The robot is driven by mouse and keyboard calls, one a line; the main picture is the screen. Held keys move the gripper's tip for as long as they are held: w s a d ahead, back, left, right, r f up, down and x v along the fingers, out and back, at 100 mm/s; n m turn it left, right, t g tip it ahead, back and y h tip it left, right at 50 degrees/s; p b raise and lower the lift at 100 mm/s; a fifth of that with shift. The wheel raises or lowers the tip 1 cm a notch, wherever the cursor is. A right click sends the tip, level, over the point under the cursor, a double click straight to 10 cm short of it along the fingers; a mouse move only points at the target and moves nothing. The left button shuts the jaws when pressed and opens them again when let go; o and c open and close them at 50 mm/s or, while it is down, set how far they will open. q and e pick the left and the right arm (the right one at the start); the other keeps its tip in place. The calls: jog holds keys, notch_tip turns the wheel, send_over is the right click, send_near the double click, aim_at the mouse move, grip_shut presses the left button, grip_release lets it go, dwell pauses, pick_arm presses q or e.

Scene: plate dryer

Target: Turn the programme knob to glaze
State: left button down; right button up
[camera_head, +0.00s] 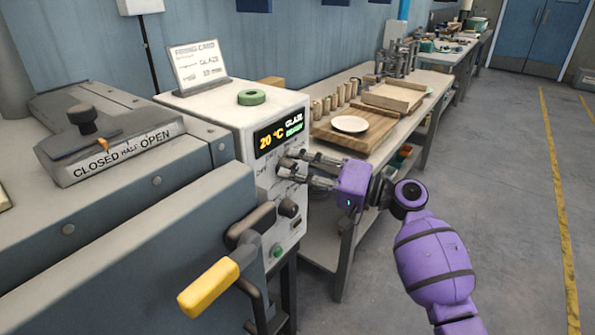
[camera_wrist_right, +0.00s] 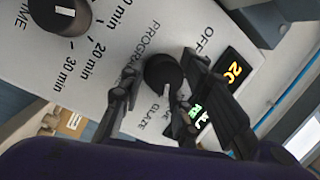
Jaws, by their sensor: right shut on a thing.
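The dark round programme knob (camera_wrist_right: 162,72) is on the dryer's white front panel, with OFF and GLAZE printed near it. Its pointer mark cannot be made out. My right gripper (camera_head: 285,166) is shut on this knob, with one finger on each side in the right wrist view (camera_wrist_right: 160,86). In the head view the fingers mostly hide the knob. The panel's display (camera_head: 278,137) reads 20 °C, GLAZE and READY. My left gripper is not in view.
A time knob (camera_head: 289,208) sits lower on the panel, above a green button (camera_head: 277,250). A yellow-handled lever (camera_head: 208,287) juts out in front. A workbench with a wooden board (camera_head: 340,138) and plate (camera_head: 350,124) stands behind my right gripper. Floor at right is clear.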

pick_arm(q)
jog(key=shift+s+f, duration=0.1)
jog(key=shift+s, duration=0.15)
pick_arm(e)
jog(key=shift+f+m, duration=0.3)
jog(key=shift+f, duration=0.05)
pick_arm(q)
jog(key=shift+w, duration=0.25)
pick_arm(e)
jog(key=o, duration=0.9)
jog(key=shift+f, duration=0.1)
jog(key=shift+o, duration=0.6)
jog(key=v, duration=1.2)
jog(key=shift+r, duration=0.2)
